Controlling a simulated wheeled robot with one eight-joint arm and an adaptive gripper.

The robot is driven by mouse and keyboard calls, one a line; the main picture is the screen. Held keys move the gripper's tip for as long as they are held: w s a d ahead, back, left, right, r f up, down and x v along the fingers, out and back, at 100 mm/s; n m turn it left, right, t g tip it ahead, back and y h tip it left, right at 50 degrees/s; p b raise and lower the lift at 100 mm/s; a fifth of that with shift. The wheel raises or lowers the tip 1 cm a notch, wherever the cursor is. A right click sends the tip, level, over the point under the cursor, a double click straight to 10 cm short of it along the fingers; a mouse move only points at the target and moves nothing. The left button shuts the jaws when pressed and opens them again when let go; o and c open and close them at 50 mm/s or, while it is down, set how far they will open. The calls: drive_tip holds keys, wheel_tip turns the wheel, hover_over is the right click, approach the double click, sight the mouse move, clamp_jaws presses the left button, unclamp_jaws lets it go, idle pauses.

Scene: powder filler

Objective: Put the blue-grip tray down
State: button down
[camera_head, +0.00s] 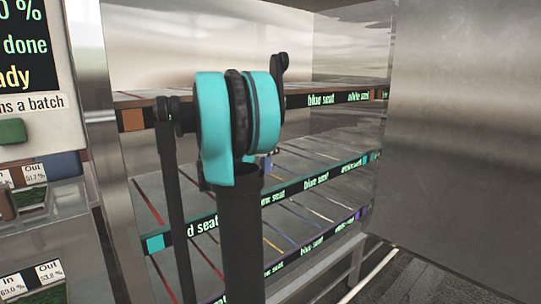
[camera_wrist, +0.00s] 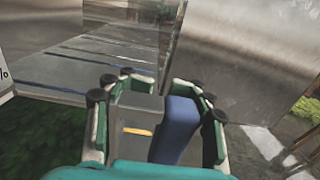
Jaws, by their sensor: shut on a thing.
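In the wrist view the blue-grip tray (camera_wrist: 178,126) shows as a blue grip block beside a grey body with a short orange mark. My gripper (camera_wrist: 160,88), with green and white fingers and dark joints, is shut on it. The tray's far end and underside are hidden. In the head view my arm covers most of the gripper; a small blue patch (camera_head: 267,164) shows beside the arm, perhaps the grip. A shelf rack (camera_head: 315,184) with labelled tiers stands behind the arm. I cannot tell whether the tray touches a shelf.
A machine with a display (camera_head: 28,45) and a green button (camera_head: 12,131) stands at the left. In/Out labelled bins (camera_head: 33,173) are below it. A metal panel (camera_head: 465,120) borders the rack at the right. Shelf boards (camera_wrist: 105,58) with dark stripes lie ahead in the wrist view.

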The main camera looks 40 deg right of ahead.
drive_tip(key=shift+a+f, duration=0.1)
drive_tip(key=shift+f, duration=1.1)
drive_tip(key=c, duration=0.6)
unclamp_jaws()
drive_tip(key=a, duration=1.2)
drive_tip(key=shift+s, duration=0.4)
